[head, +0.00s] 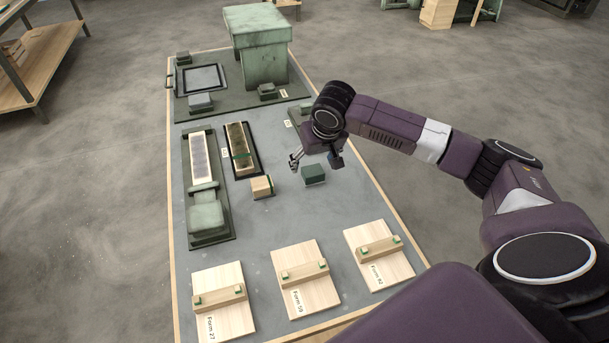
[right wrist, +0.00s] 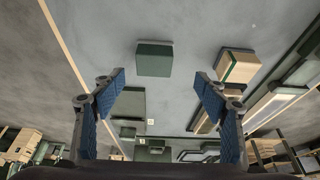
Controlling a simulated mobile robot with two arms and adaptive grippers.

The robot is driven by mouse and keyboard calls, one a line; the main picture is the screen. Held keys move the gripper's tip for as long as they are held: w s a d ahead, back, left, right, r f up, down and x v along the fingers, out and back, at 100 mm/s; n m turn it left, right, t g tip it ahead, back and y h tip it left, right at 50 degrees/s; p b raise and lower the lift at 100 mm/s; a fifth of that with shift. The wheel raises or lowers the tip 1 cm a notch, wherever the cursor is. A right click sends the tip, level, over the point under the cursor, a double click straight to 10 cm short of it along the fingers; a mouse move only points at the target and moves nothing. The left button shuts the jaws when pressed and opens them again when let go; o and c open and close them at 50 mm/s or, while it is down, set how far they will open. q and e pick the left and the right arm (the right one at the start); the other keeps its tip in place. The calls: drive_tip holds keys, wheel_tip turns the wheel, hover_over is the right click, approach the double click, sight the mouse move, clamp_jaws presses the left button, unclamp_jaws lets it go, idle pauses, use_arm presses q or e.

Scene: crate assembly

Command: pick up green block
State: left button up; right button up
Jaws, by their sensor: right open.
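The green block (head: 313,174) is a small dark green cube that stands on the grey table top, right of the middle. In the right wrist view the green block (right wrist: 154,60) lies beyond the fingertips, roughly between them and a little left of centre. My right gripper (head: 316,160) is open and empty, above and just behind the block in the head view. Its two blue-padded fingers (right wrist: 160,92) are spread wide in the right wrist view and do not touch the block. My left gripper is not in view.
A wooden block with a green band (head: 262,187) stands left of the green block. A dark tray (head: 258,166) and a long green fixture (head: 209,225) lie farther left. Several wooden form boards (head: 309,296) line the near edge. A green press (head: 262,70) stands at the back.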

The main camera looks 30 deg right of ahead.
sight(313, 170)
drive_tip(key=shift+w+d+f, duration=0.1)
drive_tip(key=shift+d+f, duration=0.1)
drive_tip(key=shift+d, duration=0.15)
drive_tip(key=x, duration=0.7)
drive_tip(key=shift+d+p, duration=0.15)
drive_tip(key=shift+p, duration=0.2)
drive_tip(key=shift+f, duration=0.1)
drive_tip(key=c, duration=1.3)
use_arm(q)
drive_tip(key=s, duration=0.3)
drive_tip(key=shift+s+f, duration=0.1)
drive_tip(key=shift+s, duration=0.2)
use_arm(e)
drive_tip(key=shift+o, duration=0.2)
use_arm(q)
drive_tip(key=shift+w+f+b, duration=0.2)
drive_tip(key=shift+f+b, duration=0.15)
drive_tip(key=shift+b, duration=0.05)
use_arm(e)
wheel_tip(313, 170, up, 20)
